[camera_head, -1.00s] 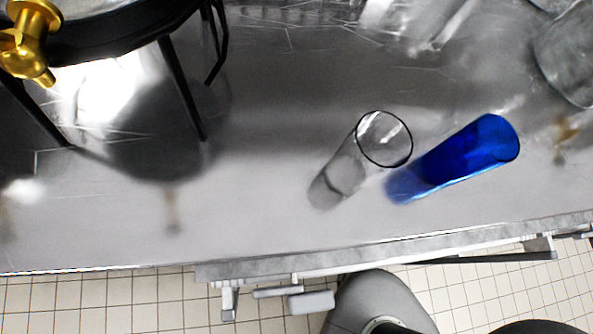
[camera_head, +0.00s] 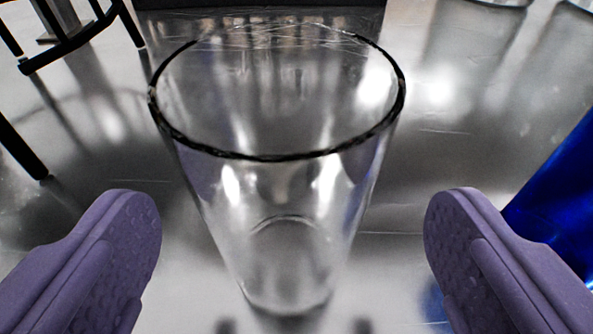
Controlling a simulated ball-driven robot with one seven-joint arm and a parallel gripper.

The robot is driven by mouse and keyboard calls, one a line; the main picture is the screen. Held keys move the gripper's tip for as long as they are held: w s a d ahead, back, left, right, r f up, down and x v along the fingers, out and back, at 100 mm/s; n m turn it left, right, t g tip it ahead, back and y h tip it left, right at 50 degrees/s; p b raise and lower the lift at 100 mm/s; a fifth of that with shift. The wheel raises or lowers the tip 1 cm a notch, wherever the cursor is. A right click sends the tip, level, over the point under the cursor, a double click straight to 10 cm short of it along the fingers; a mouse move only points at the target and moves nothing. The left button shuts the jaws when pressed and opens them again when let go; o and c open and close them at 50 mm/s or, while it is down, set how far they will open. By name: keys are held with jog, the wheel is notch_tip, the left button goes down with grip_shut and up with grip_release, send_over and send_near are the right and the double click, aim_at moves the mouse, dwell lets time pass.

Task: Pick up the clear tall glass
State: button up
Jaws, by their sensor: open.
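The clear tall glass (camera_head: 285,200) stands upright on the shiny metal counter, in the middle of the view, with its dark-edged rim toward me. My gripper (camera_head: 292,240) is open, with one purple finger on each side of the glass. There is a gap between each finger and the glass, and neither finger touches it. The glass looks empty.
A blue glass (camera_head: 560,200) stands close on the right, partly behind my right finger. Black legs of a stand (camera_head: 85,40) rest on the counter at the upper left. Other clear glassware (camera_head: 500,3) shows at the top right edge. The counter (camera_head: 440,150) between is bare.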

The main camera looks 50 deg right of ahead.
jog(key=b+x, duration=0.1)
jog(key=x, duration=0.3)
jog(key=shift+w+d+f, duration=0.15)
jog(key=shift+w+f, duration=0.05)
jog(key=shift+w, duration=0.15)
jog(key=shift+r, duration=0.1)
jog(key=c, duration=1.3)
jog(key=shift+r, duration=0.15)
